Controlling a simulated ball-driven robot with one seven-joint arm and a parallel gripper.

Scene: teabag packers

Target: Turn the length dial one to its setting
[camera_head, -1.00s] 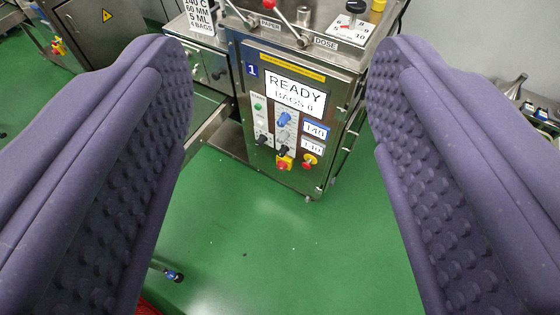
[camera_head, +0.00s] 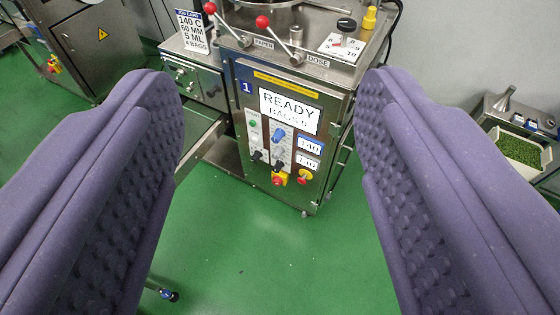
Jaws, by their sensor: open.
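Machine one (camera_head: 335,110) stands ahead, a steel cabinet marked with a blue "1". Its front panel has a "READY" display (camera_head: 289,110), a blue knob (camera_head: 278,135) and two black knobs, one on the left (camera_head: 257,155) and one lower right (camera_head: 277,165). On top is a white numbered plate (camera_head: 343,45) with a black knob (camera_head: 346,24). No label reading "length" is legible, so I cannot tell which is the length dial. My gripper (camera_head: 258,82) is open and empty, its purple ribbed fingers at either side, apart from the machine.
A job card (camera_head: 193,31) reads 140 C, 60 MM, 5 ML, 4 bags. Two red-balled levers (camera_head: 262,21) rise near "PAPER" and "DOSE". A green-filled tub (camera_head: 517,150) stands right.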

